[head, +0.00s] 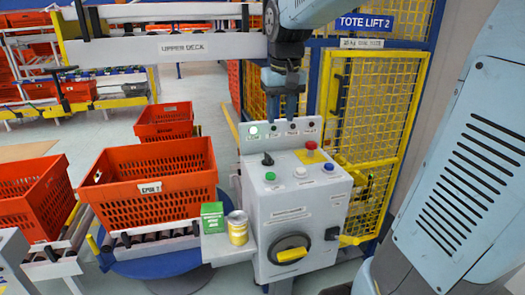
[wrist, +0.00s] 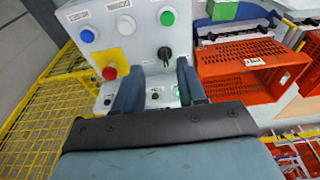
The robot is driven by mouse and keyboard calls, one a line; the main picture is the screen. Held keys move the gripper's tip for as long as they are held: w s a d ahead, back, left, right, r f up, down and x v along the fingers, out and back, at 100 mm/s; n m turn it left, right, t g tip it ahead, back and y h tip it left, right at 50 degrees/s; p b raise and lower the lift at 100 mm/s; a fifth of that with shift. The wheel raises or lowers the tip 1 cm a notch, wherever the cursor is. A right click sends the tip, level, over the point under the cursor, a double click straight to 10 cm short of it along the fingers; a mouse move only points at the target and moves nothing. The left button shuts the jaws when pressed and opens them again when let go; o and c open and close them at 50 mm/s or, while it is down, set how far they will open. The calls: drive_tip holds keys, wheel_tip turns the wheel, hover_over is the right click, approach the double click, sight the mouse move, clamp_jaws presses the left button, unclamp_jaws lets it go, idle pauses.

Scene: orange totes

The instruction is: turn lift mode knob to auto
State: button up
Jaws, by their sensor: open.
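A grey control box (head: 291,210) stands in front of the yellow cage. A small black selector knob (head: 267,159) sits at the left of its sloped top; its label is too small to read. The knob also shows in the wrist view (wrist: 164,54), just beyond the fingertips and between them. The fingers look apart from the knob. A larger rotary switch with a yellow handle (head: 291,255) is on the box's front.
Green (head: 270,176), white (head: 300,172), blue (head: 328,167) and red (head: 311,150) buttons sit near the knob. A green carton (head: 212,217) and a yellow can (head: 238,228) stand on a side shelf. Orange totes (head: 160,190) are at left. A green lamp (head: 253,130) is lit.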

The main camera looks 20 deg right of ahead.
drive_tip(key=g, duration=0.2)
approach(268, 155)
wheel_tip(268, 155, down, 9)
drive_tip(key=shift+w+d+r, duration=0.1)
drive_tip(key=shift+w, duration=0.05)
idle(0.5)
drive_tip(key=shift+c, duration=0.4)
